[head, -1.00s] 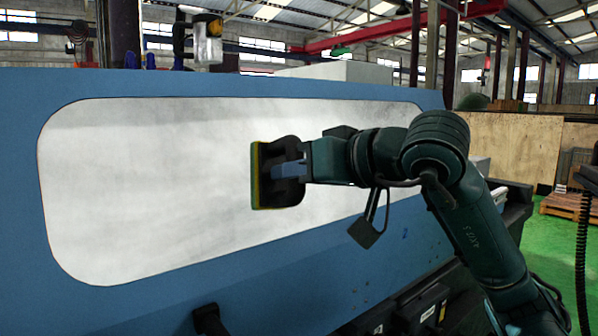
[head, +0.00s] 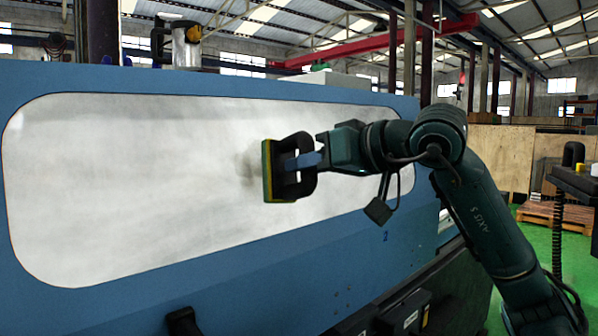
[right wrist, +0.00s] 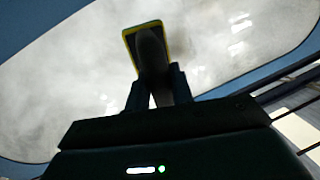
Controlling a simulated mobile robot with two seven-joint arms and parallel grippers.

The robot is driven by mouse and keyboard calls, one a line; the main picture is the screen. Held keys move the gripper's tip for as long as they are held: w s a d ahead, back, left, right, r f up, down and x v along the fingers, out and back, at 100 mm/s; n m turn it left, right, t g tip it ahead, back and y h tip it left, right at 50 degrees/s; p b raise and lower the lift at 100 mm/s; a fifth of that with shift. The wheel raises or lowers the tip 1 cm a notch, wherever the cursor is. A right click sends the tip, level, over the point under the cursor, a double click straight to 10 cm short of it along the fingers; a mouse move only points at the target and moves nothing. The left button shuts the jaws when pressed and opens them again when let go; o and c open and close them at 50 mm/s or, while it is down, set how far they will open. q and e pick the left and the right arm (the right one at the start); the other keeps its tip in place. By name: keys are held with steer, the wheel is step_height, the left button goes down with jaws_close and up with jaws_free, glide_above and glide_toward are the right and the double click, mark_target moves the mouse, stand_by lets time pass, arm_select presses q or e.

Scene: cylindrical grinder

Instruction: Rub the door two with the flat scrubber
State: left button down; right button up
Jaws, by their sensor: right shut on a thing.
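Door two (head: 330,268) is a large blue panel with a small "2" at its lower right and a long, cloudy, rounded window (head: 130,180). My right gripper (head: 312,160) is shut on the handle of the flat scrubber (head: 268,172). The scrubber has a black body and a yellow-green pad, held upright with the pad facing left towards the window. A dark smudge or reflection shows beside the pad; I cannot tell whether the pad touches the glass. The right wrist view shows the scrubber (right wrist: 148,42) in front of the window. My left gripper is not in view.
A black handle-like part (head: 183,322) sticks out at the bottom. A metal canister (head: 186,45) stands behind the door's top edge. A dark machine part (head: 576,180) is at the far right, near a wooden pallet (head: 555,212) on green floor.

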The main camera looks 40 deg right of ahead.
steer(key=shift+w+d, duration=0.15)
steer(key=shift+d, duration=1)
steer(key=shift+a, duration=0.15)
